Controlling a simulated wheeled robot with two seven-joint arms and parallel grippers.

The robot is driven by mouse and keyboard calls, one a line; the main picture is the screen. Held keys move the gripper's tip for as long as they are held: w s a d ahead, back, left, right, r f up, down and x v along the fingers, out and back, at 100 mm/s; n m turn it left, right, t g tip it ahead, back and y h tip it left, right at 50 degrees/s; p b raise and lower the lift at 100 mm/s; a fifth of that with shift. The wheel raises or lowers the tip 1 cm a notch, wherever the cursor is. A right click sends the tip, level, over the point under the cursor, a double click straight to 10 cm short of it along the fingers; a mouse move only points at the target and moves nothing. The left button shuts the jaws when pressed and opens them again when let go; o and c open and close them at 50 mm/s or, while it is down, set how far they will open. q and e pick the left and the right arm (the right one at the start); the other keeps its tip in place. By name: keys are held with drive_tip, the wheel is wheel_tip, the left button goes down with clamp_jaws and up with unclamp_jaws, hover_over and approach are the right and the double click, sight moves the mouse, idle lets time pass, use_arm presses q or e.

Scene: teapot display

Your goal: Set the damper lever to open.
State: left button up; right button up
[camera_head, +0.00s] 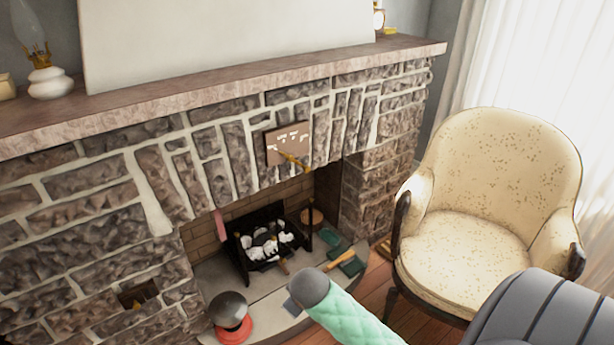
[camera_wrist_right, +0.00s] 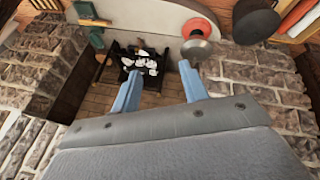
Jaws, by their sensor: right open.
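The damper lever (camera_head: 294,161) is a small brass-coloured bar in the head view. It sticks out from the lower part of a brown plate (camera_head: 288,143) with pale markings, fixed to the stone front above the firebox. The markings are too small to read. My right gripper (camera_wrist_right: 160,70) shows in its wrist view with two blue fingers apart and nothing between them. That view shows the hearth and firebox beyond the fingers; I cannot make out the lever there. My left gripper is not in view.
The firebox holds a black grate (camera_head: 264,243) with pale lumps. A dark round pot on a red base (camera_head: 231,317) stands on the hearth. A cream armchair (camera_head: 483,215) stands at right. A green quilted, grey-ended thing (camera_head: 350,312) is in the foreground. The mantel (camera_head: 200,90) overhangs the stone.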

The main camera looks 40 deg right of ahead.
drive_tip(key=w+d+r+t+h+b, duration=0.1)
drive_tip(key=w+d+r+t+b, duration=0.1)
drive_tip(key=w+d, duration=1.05)
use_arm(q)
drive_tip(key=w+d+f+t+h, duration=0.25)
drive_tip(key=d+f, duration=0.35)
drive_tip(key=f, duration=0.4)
use_arm(e)
drive_tip(key=m+t+y, duration=0.3)
drive_tip(key=t, duration=0.8)
approach(308, 171)
drive_tip(key=w, duration=0.3)
drive_tip(key=shift+w+r+p, duration=0.2)
drive_tip(key=shift+w+p, duration=0.15)
drive_tip(key=shift+w, duration=3.3)
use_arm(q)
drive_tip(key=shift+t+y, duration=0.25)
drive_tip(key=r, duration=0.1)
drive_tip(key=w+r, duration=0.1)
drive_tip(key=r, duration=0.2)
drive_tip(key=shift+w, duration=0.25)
use_arm(e)
drive_tip(key=shift+w, duration=0.2)
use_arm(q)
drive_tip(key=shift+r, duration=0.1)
use_arm(e)
clamp_jaws()
